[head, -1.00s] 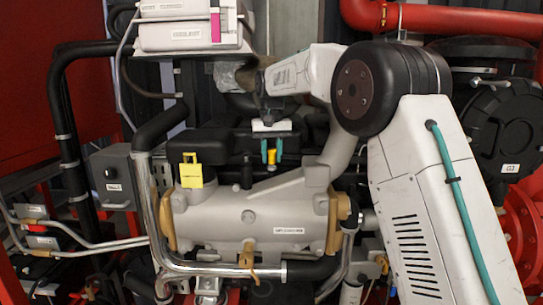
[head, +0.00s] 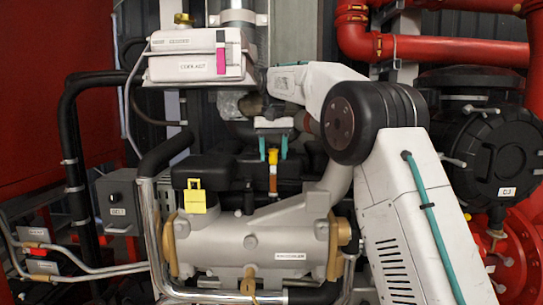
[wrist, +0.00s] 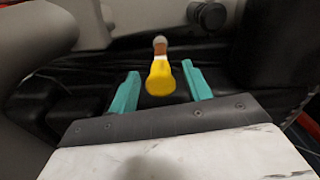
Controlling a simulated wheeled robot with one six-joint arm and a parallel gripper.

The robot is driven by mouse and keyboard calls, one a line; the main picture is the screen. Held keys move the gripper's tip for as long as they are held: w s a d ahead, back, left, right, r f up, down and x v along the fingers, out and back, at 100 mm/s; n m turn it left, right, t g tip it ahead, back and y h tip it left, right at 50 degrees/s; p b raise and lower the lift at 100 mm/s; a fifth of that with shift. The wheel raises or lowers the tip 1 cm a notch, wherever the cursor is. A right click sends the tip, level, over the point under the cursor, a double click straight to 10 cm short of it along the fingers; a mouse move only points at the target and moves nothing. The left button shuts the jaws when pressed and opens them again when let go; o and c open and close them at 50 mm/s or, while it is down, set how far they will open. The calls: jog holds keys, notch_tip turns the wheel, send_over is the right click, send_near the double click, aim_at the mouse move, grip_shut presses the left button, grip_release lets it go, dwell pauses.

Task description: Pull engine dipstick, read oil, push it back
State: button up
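The dipstick's yellow handle (head: 272,156) stands upright behind the grey cylinder, with an orange-brown stem (head: 273,178) below it. My gripper (head: 273,150) points down from above with its two teal fingers on either side of the handle. In the wrist view the handle (wrist: 160,79) sits between the open fingers (wrist: 160,90), with a gap on both sides. A pale band and a brown part show beyond the handle. The stem's lower end meets the dark engine parts, and I cannot make out any oil mark on it.
The grey cylinder (head: 250,242) with a yellow tag (head: 196,197) stands in front. A white coolant box (head: 196,66) is at upper left. Black pipes and a chrome pipe (head: 151,230) run at left. Red pipes (head: 450,50) and a round black housing (head: 492,140) are at right.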

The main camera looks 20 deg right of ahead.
jog(key=shift+w+f, duration=0.1)
jog(key=shift+f, duration=0.05)
jog(key=shift+r, duration=3.9)
jog(key=shift+a, duration=0.1)
